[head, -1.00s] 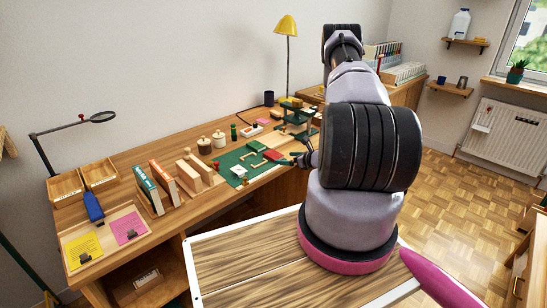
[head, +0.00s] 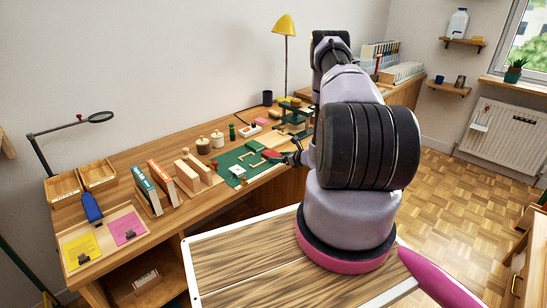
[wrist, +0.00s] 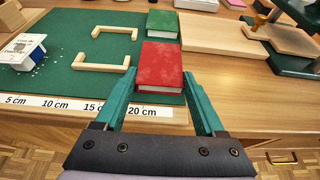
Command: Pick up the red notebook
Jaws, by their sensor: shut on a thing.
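The red notebook (wrist: 161,65) is a thick red block with pale page edges, at the right part of the green mat in the wrist view. My gripper (wrist: 159,76) has its two teal fingers on the notebook's left and right sides, shut on it. Whether the notebook touches the mat or is slightly raised I cannot tell. In the head view the red notebook (head: 271,154) shows small at the mat's right edge, with my gripper (head: 283,158) beside it, partly hidden by my arm.
A green book (wrist: 162,24) lies just behind the notebook. Wooden brackets (wrist: 101,67) and a small white box (wrist: 22,50) are on the green mat (wrist: 60,82). A ruler strip (wrist: 60,103) runs along the front. A wooden block (wrist: 224,37) and dark shelf stand (wrist: 298,12) are at right.

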